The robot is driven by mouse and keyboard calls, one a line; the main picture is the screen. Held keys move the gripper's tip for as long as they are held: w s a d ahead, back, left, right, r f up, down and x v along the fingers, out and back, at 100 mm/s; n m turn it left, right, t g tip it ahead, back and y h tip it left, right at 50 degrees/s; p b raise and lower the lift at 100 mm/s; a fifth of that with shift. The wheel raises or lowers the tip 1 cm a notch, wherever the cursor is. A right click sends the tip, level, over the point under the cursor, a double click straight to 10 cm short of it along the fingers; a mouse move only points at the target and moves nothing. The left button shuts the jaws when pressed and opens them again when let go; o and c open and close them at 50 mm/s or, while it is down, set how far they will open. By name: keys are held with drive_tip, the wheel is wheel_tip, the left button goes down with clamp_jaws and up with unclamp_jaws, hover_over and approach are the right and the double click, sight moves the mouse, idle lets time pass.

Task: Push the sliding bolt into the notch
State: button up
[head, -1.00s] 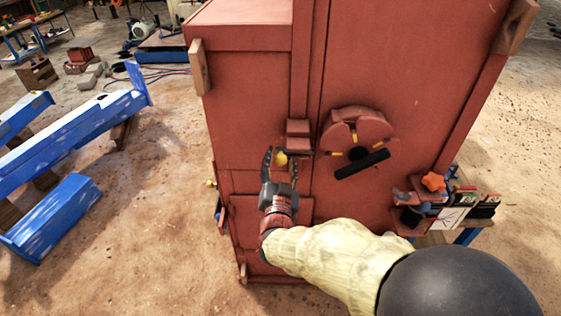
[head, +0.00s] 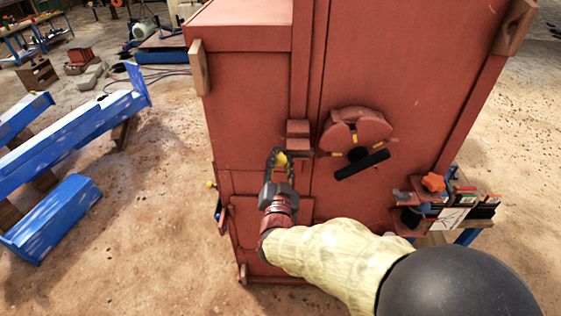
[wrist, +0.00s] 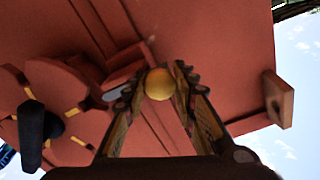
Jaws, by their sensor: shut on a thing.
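The sliding bolt shows as a round yellow knob (head: 281,159) on the front of the red cabinet-like machine body (head: 260,100). It also shows in the wrist view (wrist: 160,84) between my fingertips. My gripper (head: 281,156) is shut on the knob, with one finger on each side. A red block-shaped bracket (head: 299,134) sits just right of and above the knob. The notch cannot be made out clearly. A round red notched disc (head: 358,126) with yellow marks and a black bar handle (head: 362,164) is to the right of the bracket.
A small side shelf (head: 465,222) with an orange knob (head: 433,182) and several small items is at the lower right. Wooden blocks (head: 198,67) stick out from the machine's edges. Blue beams (head: 75,130) lie on the ground at left. Bare dirt lies between them and the machine.

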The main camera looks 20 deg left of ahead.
sight(296, 153)
clamp_jaws()
drive_tip(key=shift+w+d+b, duration=0.25)
drive_tip(key=shift+d+b, duration=0.15)
drive_tip(key=shift+d, duration=0.65)
drive_tip(key=shift+w+d+b, duration=0.25)
drive_tip(key=shift+d+b, duration=0.15)
drive_tip(key=shift+d, duration=0.6)
drive_tip(key=o, duration=0.6)
unclamp_jaws()
drive_tip(key=o, duration=0.4)
drive_tip(key=shift+d, duration=0.2)
drive_tip(key=shift+c, duration=0.2)
drive_tip(key=shift+o, duration=0.6)
